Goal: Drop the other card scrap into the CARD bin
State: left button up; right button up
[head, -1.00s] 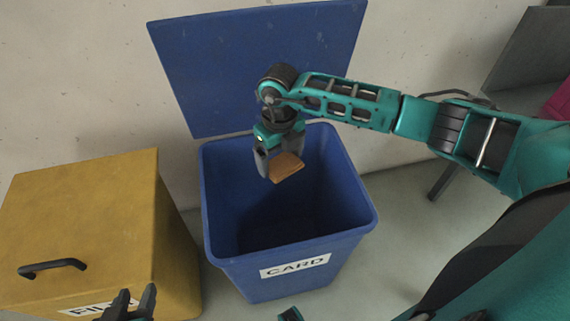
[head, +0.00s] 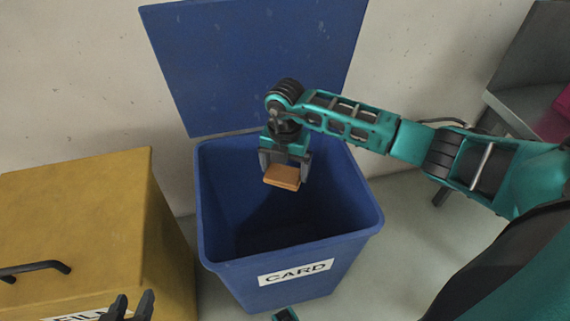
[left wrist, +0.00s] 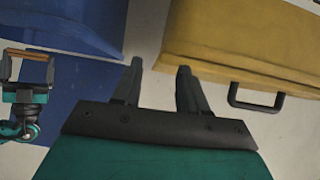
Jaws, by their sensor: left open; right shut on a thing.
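The blue CARD bin (head: 222,262) stands in the middle of the head view with its lid (head: 255,65) raised against the wall. My right gripper (head: 284,180) is over the bin's open mouth, pointing down, and is shut on a small orange-brown card scrap (head: 282,177). The scrap also shows in the left wrist view (left wrist: 28,53), between the right gripper's fingers. My left gripper (head: 132,303) is at the bottom edge of the head view, open and empty, in front of the yellow bin. Its two spread fingers show in the left wrist view (left wrist: 157,75). The bin's floor is dark, and I see no scrap there.
A yellow bin (head: 80,220) with a black handle and a partly hidden label stands left of the blue bin, its lid shut. A grey surface with a pink thing (head: 562,118) is at the far right. Bare floor shows right of the blue bin.

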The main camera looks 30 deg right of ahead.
aim_at(285, 170)
jog(key=shift+f+b, duration=0.9)
jog(key=shift+f, duration=0.65)
pick_arm(q)
notch_tip(285, 170, down, 3)
jog(key=shift+s+r, duration=0.1)
pick_arm(e)
jog(key=shift+r, duration=0.1)
jog(key=o, duration=0.7)
pick_arm(q)
notch_tip(285, 170, up, 3)
jog(key=p, duration=0.3)
jog(key=shift+r, duration=0.15)
pick_arm(e)
jog(key=shift+o, duration=0.2)
notch_tip(285, 170, up, 13)
